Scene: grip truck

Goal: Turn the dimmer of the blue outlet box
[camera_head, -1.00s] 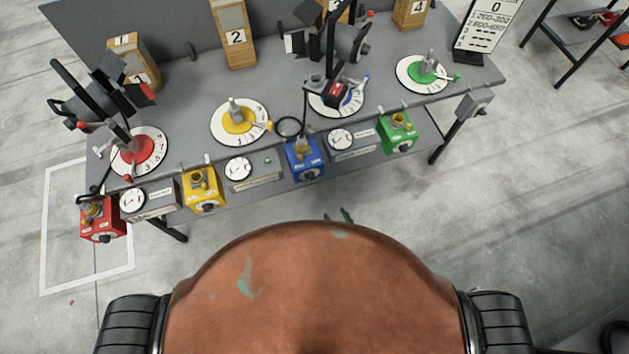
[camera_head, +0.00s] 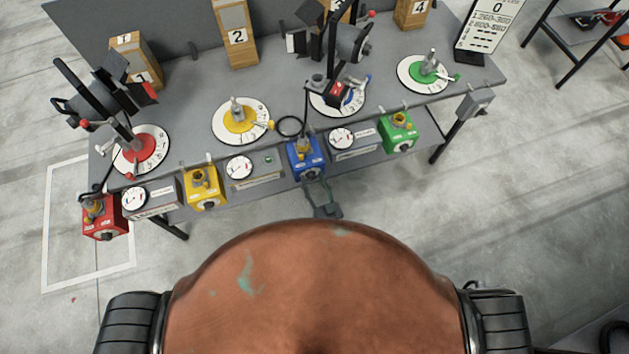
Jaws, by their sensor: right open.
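The blue outlet box (camera_head: 296,167) hangs at the front edge of the grey table, near the middle. Its dark dimmer knob (camera_head: 311,174) is low on the front face. My right gripper (camera_head: 317,184) is just below the box, pointing up toward the knob. Its greenish fingers are spread apart and look empty, with the tips close to the knob. I cannot tell whether they touch it. My left gripper is not in view.
A yellow box (camera_head: 201,190) and a red box (camera_head: 101,221) are to the left, a green box (camera_head: 399,134) to the right. White gauges (camera_head: 239,167) sit between them. A blue-clamped light (camera_head: 345,50) stands behind the blue box. Floor in front is clear.

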